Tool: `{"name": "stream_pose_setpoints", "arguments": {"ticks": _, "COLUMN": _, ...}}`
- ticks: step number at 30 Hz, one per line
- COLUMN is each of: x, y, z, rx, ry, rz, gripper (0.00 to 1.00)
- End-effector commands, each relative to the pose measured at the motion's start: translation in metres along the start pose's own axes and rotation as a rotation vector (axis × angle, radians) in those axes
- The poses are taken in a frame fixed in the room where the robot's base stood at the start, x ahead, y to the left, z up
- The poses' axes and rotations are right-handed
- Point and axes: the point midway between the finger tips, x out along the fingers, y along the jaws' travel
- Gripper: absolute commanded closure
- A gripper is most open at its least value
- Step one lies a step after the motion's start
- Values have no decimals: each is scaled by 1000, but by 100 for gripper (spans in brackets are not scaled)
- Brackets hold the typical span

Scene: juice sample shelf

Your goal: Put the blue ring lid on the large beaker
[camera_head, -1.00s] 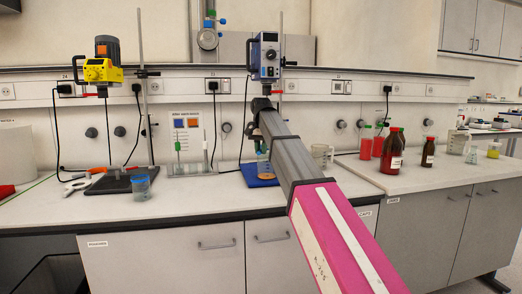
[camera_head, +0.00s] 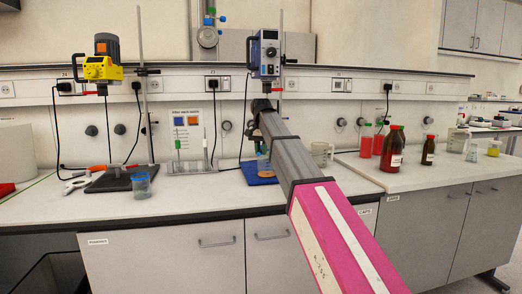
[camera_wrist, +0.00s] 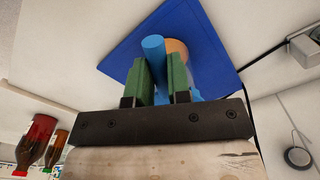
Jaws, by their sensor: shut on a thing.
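My gripper (camera_wrist: 160,69) has its green-padded fingers shut on a bright blue rod-like part (camera_wrist: 153,46), which I take to be part of the blue ring lid. More blue shows beside the right finger; the lid's full shape is hidden. Just beyond it is a round orange-tan surface (camera_wrist: 178,47) over the blue mat (camera_wrist: 212,45). In the head view, a clear beaker (camera_head: 263,164) with orange at its base stands on the blue mat (camera_head: 258,180), partly behind my arm. I cannot tell whether the lid touches it. Another beaker (camera_head: 141,186) with blue on it stands at the left.
A stirrer (camera_head: 268,55) hangs above the mat, with a stand rod beside it. A yellow stirrer (camera_head: 101,68) stands over a dark base at the left. The front counter is mostly clear.

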Motion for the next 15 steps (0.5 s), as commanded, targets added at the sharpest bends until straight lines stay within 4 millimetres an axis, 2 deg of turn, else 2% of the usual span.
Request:
{"name": "stream_pose_setpoints", "arguments": {"ticks": 8, "x": 0, "y": 0, "z": 0, "rx": 0, "ry": 0, "rz": 0, "gripper": 100}}
{"name": "stream_pose_setpoints", "arguments": {"ticks": 9, "x": 0, "y": 0, "z": 0, "rx": 0, "ry": 0, "rz": 0, "gripper": 69}}
{"name": "stream_pose_setpoints", "arguments": {"ticks": 11, "x": 0, "y": 0, "z": 0, "rx": 0, "ry": 0, "rz": 0, "gripper": 52}}
{"name": "stream_pose_setpoints", "arguments": {"ticks": 15, "x": 0, "y": 0, "z": 0, "rx": 0, "ry": 0, "rz": 0, "gripper": 52}}
